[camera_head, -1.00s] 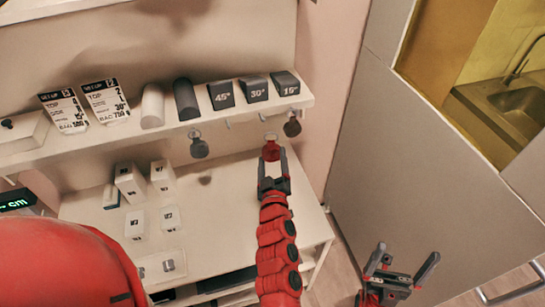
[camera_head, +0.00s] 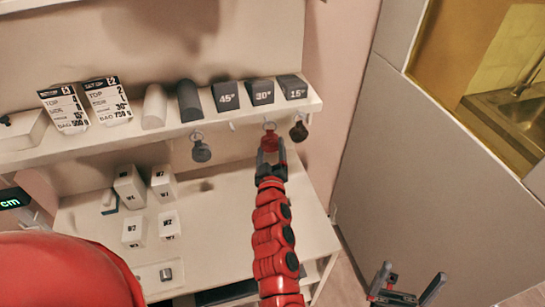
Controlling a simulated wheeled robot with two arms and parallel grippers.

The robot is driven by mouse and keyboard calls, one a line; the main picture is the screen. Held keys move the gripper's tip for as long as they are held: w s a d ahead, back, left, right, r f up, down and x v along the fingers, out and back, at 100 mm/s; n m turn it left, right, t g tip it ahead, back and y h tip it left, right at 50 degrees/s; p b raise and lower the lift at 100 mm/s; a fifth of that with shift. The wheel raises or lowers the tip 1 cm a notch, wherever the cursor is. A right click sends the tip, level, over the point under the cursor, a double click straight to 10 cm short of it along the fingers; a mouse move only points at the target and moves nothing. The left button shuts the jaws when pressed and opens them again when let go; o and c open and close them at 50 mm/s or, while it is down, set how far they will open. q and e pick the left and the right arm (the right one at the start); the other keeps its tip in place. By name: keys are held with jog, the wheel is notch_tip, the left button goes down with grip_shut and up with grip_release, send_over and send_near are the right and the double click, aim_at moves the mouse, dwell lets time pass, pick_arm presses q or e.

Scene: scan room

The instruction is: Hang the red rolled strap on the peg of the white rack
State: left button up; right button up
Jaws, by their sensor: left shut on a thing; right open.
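The red rolled strap (camera_head: 269,141) is between the fingertips of my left gripper (camera_head: 270,158), which is shut on it just below the shelf edge. Its ring shows above the strap, close to the front edge of the white rack (camera_head: 170,137). The peg behind the ring is mostly hidden, so I cannot tell whether the ring is around it or in front of it. My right gripper (camera_head: 406,287) is open and empty at the bottom right, away from the rack.
A grey rolled strap (camera_head: 201,151) and a dark brown one (camera_head: 298,131) hang under the shelf edge on either side. Angled blocks, including the 30° block (camera_head: 262,92), stand on the shelf above. Small white boxes (camera_head: 130,187) stand on the lower surface. A grey panel (camera_head: 440,170) rises at right.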

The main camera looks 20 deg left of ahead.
aim_at(268, 149)
pick_arm(q)
jog(key=shift+w+a+b, duration=0.55)
jog(key=shift+w+a, duration=0.05)
jog(key=shift+w, duration=0.15)
jog(key=shift+w+a+f+b, duration=0.3)
jog(key=shift+w+f+b, duration=0.25)
jog(key=shift+b, duration=0.1)
jog(key=o, duration=1.3)
jog(key=p+v, duration=0.9)
jog(key=v, duration=0.8)
jog(key=shift+s+p, duration=0.2)
jog(key=shift+p, duration=0.15)
